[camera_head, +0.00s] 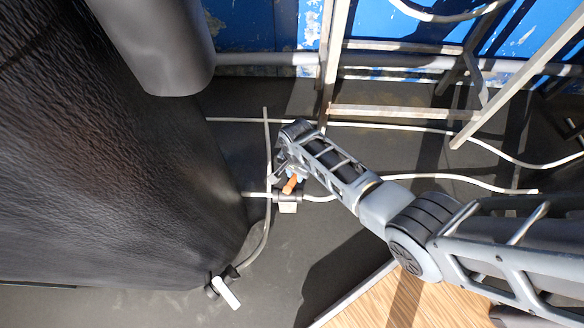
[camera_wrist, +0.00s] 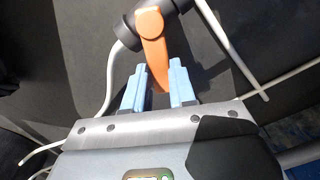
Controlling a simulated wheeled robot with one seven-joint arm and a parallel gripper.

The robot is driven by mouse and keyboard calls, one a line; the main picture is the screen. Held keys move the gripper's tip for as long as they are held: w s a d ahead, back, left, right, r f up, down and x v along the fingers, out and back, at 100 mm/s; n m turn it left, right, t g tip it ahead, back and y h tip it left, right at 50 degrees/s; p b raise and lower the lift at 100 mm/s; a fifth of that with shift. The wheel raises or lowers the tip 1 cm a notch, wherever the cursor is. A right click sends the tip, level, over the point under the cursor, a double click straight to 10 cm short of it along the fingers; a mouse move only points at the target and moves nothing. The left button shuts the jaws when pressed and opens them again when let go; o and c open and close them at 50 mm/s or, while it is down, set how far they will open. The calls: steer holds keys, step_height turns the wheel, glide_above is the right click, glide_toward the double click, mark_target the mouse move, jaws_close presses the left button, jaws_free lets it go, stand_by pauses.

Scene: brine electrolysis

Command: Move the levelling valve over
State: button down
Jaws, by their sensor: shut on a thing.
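A valve (camera_head: 287,196) with an orange lever handle (camera_head: 291,184) sits on a pale pipe in the middle of the head view. In the wrist view its dark body (camera_wrist: 125,32) and orange handle (camera_wrist: 152,40) are at the top. My gripper (camera_wrist: 160,72) has its blue fingers on either side of the handle's narrow end and is shut on it. In the head view my gripper (camera_head: 291,176) reaches down to the handle, and the arm partly hides the contact. A small pale block (camera_head: 288,208) shows just below the valve.
A second valve with a white handle (camera_head: 228,293) lies lower left. A big black tank (camera_head: 110,170) fills the left side. Pale pipes (camera_head: 450,178) cross the dark floor. Metal frame bars (camera_head: 400,112) stand near a blue wall (camera_head: 400,25). A wooden surface (camera_head: 425,305) is at the lower right.

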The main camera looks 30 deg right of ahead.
steer(key=shift+s+a+m+p, duration=0.1)
steer(key=shift+s+m+p, duration=0.75)
steer(key=shift+m, duration=1.2)
steer(key=shift+s+a+m+p, duration=0.1)
steer(key=shift+s+m+p, duration=0.75)
steer(key=shift+m, duration=1.15)
steer(key=shift+s+a+m+p, duration=0.1)
steer(key=shift+s+m+p, duration=0.75)
steer(key=shift+m, duration=1.2)
steer(key=c, duration=0.9)
jaws_free()
steer(key=shift+r+p, duration=2.05)
steer(key=shift+r, duration=1.85)
